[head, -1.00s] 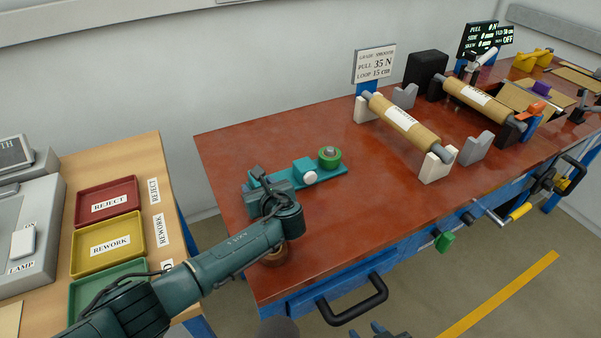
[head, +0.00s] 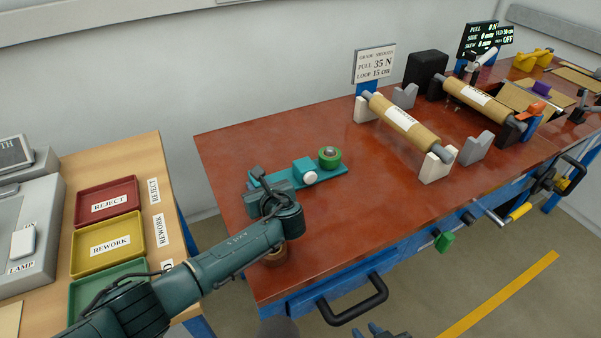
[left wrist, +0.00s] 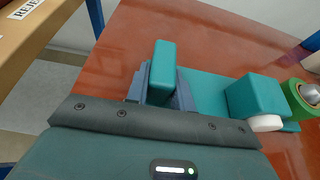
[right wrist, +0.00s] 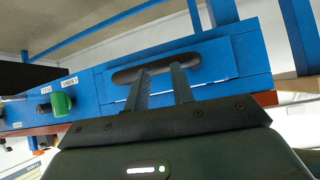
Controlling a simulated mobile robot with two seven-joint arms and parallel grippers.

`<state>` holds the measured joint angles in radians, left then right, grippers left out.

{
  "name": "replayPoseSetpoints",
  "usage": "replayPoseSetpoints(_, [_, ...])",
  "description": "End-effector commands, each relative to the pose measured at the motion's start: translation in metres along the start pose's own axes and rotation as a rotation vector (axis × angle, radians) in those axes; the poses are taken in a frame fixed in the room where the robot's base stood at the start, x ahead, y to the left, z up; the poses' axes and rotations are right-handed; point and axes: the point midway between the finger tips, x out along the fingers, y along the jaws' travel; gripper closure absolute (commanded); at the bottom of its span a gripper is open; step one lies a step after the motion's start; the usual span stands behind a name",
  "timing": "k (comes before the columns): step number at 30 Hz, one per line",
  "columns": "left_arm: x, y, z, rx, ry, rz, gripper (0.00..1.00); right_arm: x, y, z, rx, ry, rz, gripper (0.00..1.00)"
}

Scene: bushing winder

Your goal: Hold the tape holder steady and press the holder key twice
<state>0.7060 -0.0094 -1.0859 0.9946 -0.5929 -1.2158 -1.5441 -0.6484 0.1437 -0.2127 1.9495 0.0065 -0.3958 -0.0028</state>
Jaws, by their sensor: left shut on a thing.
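The teal tape holder (head: 326,175) lies on the red-brown bench top. It has a block with a round white key (head: 310,177) on its side and a green tape roll (head: 330,158) at its far end. In the left wrist view the key (left wrist: 265,123) is in full sight, clear of my fingers. My left gripper (left wrist: 160,90) is shut on the upright teal post (left wrist: 163,72) at the holder's near end. My right gripper (right wrist: 162,72) is open and empty below the bench top, facing the bench front. Only its fingertips (head: 375,331) show at the head view's bottom edge.
A black handle (head: 353,300) sticks out from the blue bench front. A brown ring-shaped thing (head: 275,256) lies at the bench's near corner, partly behind my left arm. A paper roll (head: 405,120) on stands is to the right. The bench between is clear.

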Motion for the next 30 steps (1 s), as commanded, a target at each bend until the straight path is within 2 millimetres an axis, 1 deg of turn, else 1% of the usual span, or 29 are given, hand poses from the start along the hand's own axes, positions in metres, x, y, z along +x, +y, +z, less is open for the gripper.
replayPoseSetpoints(1, [0.0001, 0.0002, -0.0004, 0.0, 0.001, 0.0, 1.0, 0.0, 0.0, 0.0, 0.0, 0.0, 0.0, 0.8])
replayPoseSetpoints(6, [0.0001, 0.0003, -0.0004, 0.0, 0.001, 0.0, 1.0, 0.0, 0.0, -0.0001, 0.0, 0.0, 0.0, 0.94])
replayPoseSetpoints(9, [0.0001, 0.0003, -0.0005, 0.001, 0.001, 0.001, 1.0, 0.0, 0.0, -0.0001, 0.0, 0.0, 0.0, 1.0])
replayPoseSetpoints(30, [0.0001, 0.0004, -0.0007, 0.001, 0.001, 0.001, 1.0, 0.0, 0.0, -0.0001, 0.0, 0.0, 0.0, 1.0])
